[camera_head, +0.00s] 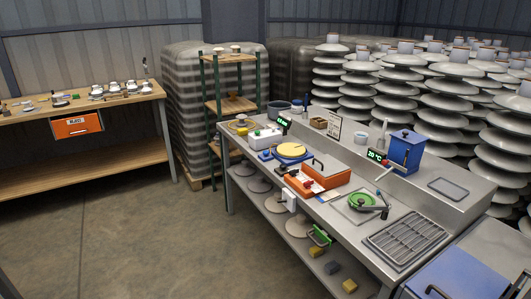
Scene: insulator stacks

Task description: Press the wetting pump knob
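Neither of my grippers shows in the head view. A steel workbench (330,222) stands right of centre with several devices on it. I cannot tell for sure which part is the wetting pump knob. A blue box-shaped container (406,150) stands on the raised back shelf, with a small red-tipped part (386,174) at its lower left. A green ring-shaped device (361,202) with a dark handle sits on the bench top in front of it.
A yellow disc on a blue base (292,150) and an orange box (321,177) stand on the bench. A grate (406,240) lies at its near end. Insulator stacks (447,118) fill the right. A wooden table (85,112) stands left; the floor (130,245) between is clear.

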